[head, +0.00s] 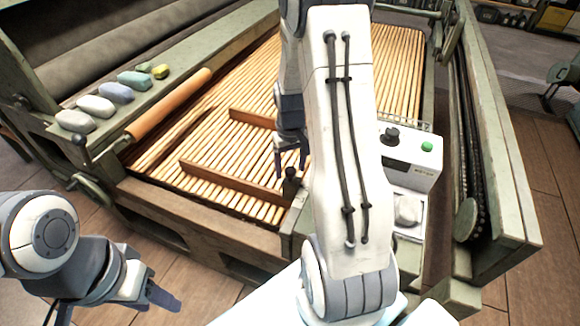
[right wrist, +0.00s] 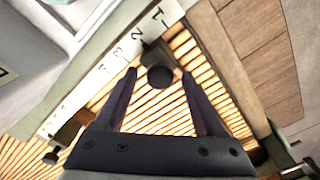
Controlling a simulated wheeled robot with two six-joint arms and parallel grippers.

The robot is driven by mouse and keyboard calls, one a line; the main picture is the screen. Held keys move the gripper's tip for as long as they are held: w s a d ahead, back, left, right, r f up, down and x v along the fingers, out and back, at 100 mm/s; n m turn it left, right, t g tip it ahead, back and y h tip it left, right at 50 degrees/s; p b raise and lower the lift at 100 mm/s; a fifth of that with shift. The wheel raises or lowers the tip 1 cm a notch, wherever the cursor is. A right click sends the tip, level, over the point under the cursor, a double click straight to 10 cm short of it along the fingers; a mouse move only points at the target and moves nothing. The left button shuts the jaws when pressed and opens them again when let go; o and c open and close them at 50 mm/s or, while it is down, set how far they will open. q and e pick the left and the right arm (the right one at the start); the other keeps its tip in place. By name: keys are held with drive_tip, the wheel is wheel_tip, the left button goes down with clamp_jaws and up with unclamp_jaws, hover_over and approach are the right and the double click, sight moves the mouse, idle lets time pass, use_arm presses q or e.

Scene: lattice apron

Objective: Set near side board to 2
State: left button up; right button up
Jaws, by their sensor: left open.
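The near side board (head: 235,182) is a brown wooden bar lying over the slats in the head view. A dark knob (head: 291,184) stands by its right end. In the right wrist view the round black knob (right wrist: 160,77) sits on a dark block (right wrist: 152,54) beside a white scale (right wrist: 108,70) with black numbers. The block is near the 1 and 2; its exact reading is unclear. My right gripper (right wrist: 159,74) is open, its fingertips on either side of the knob with gaps. My left gripper (head: 115,303) is open and empty at lower left, away from the boards.
A second brown board (head: 252,118) lies farther back on the slats. Several coloured stones (head: 95,105) line the left ledge beside an orange-brown roller (head: 170,104). A white box (head: 412,155) with a green button stands right. My right arm hides part of the bed.

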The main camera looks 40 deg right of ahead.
wheel_tip(320, 180, up, 10)
drive_tip(key=p, duration=0.2)
drive_tip(key=shift+r, duration=0.2)
idle(0.6)
